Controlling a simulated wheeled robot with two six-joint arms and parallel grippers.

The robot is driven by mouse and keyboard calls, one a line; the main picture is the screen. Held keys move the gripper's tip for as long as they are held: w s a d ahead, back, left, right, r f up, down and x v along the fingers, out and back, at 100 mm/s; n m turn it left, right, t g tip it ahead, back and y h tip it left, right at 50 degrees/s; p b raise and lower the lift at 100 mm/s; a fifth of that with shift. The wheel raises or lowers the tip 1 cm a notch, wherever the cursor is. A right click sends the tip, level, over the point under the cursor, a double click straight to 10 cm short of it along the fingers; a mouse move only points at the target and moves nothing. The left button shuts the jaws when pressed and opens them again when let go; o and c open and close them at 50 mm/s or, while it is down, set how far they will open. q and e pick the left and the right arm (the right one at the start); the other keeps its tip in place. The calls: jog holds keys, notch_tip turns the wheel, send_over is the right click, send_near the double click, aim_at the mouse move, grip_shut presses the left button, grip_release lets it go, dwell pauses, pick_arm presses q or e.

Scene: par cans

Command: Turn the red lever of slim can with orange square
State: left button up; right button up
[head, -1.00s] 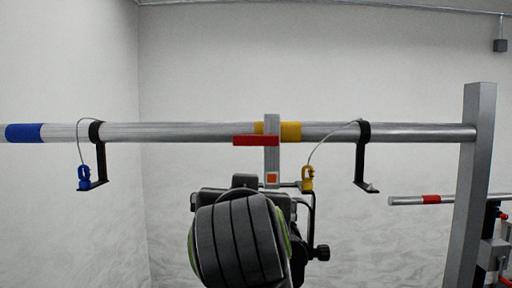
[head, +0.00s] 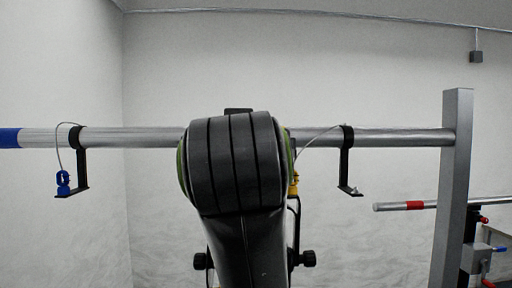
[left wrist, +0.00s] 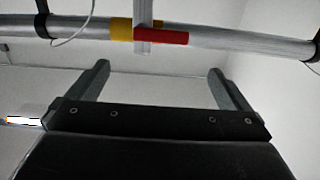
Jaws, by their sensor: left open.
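The red lever (left wrist: 162,37) sticks out to the right from a grey upright clamp piece (left wrist: 143,15) on the bar in the left wrist view. In the head view my own arm hides the lever, the clamp and the orange square. Only the black side knob (head: 308,258) of the slim can and a yellow clip (head: 294,184) show beside the arm. My left gripper (left wrist: 158,68) is open and empty. Its fingers point up toward the bar, and the lever appears beyond the gap between them, apart from both. My right gripper is not in view.
A metal bar (head: 390,138) runs across, with a yellow band (left wrist: 122,28) beside the clamp. Black hooks (head: 82,165) and (head: 346,165) hang from it, the left with a blue clip (head: 63,183). A grey post (head: 453,190) stands right. A lower bar (head: 475,203) is behind.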

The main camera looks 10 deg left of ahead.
pick_arm(q)
jog(key=b+x, duration=0.2)
jog(key=x, duration=0.8)
jog(key=shift+w+b, duration=0.25)
jog(key=shift+b, duration=0.15)
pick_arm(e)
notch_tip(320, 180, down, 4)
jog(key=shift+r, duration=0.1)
pick_arm(q)
jog(key=c, duration=1.3)
